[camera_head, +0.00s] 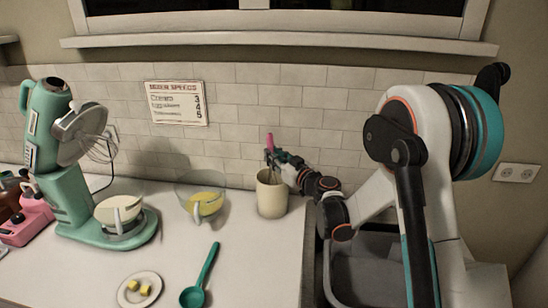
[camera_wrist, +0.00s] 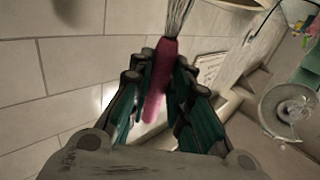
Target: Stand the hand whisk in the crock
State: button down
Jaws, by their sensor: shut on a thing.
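The hand whisk has a pink handle (camera_head: 269,142) and metal wires. My gripper (camera_head: 277,158) is shut on the handle, which also shows between the fingers in the wrist view (camera_wrist: 161,82). The whisk stands roughly upright in the head view, handle up, with its wires (camera_wrist: 180,18) pointing away from the fingers. The cream crock (camera_head: 272,198) stands on the white counter near its right end, directly below my gripper. The wire end is at the crock's mouth; my fingers partly cover it, and I cannot tell how deep it sits.
A glass bowl of yellow mix (camera_head: 203,204) stands left of the crock. A green stand mixer (camera_head: 70,190) is farther left. A teal spoon (camera_head: 202,280) and a plate with yellow pieces (camera_head: 140,303) lie in front. The tiled wall is close behind; a grey sink (camera_head: 365,275) is right.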

jog(key=c, duration=1.4)
grip_release()
jog(key=v, duration=1.2)
